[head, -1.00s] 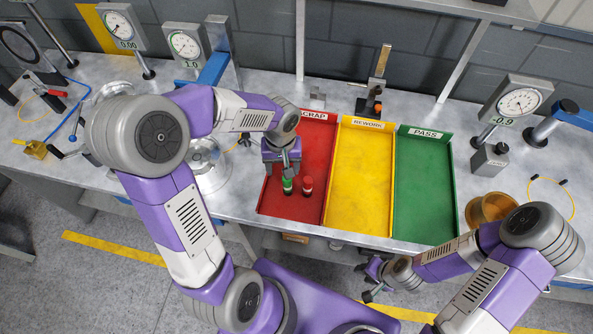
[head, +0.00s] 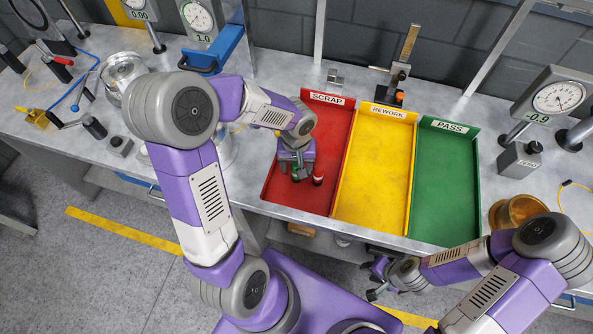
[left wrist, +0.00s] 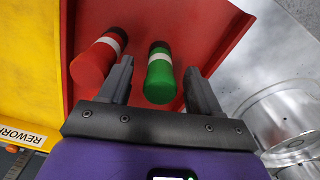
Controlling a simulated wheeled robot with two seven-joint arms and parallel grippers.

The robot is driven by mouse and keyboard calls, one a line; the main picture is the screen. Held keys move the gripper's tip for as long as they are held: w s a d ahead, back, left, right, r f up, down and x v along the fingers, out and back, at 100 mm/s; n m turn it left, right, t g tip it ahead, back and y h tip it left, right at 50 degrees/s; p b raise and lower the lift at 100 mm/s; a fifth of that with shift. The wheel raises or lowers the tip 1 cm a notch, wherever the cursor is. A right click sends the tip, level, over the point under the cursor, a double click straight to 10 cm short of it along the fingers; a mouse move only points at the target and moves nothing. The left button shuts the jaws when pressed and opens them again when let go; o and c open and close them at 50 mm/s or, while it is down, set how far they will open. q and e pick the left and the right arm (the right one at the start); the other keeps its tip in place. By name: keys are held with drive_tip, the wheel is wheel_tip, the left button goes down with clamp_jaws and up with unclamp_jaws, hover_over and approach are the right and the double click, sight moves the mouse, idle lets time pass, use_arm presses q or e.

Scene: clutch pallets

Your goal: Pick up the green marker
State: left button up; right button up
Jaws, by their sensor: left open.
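The green marker (left wrist: 159,75) stands in the red SCRAP tray (head: 335,150), with a white band and a dark end. In the left wrist view it is between the open fingers of my left gripper (left wrist: 160,85), with a gap on each side. In the head view the left gripper (head: 297,172) is low over the tray and hides most of the green marker. A red marker (left wrist: 98,60) with a white band stands just beside it, outside the fingers; it also shows in the head view (head: 318,175). My right gripper (head: 374,278) is in front of the bench, away from the trays.
The yellow REWORK tray (head: 372,170) and green PASS tray (head: 445,190) lie to the right and look empty. A brass bowl (head: 515,212) and dial gauges (head: 558,97) stand at the right. A metal cylinder (left wrist: 283,122) is close to the left gripper's side.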

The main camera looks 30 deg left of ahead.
use_arm(q)
wheel_tip(320, 180, down, 3)
drive_tip(key=shift+f, duration=0.15)
drive_tip(key=shift+c, duration=0.4)
drive_tip(key=c, duration=1)
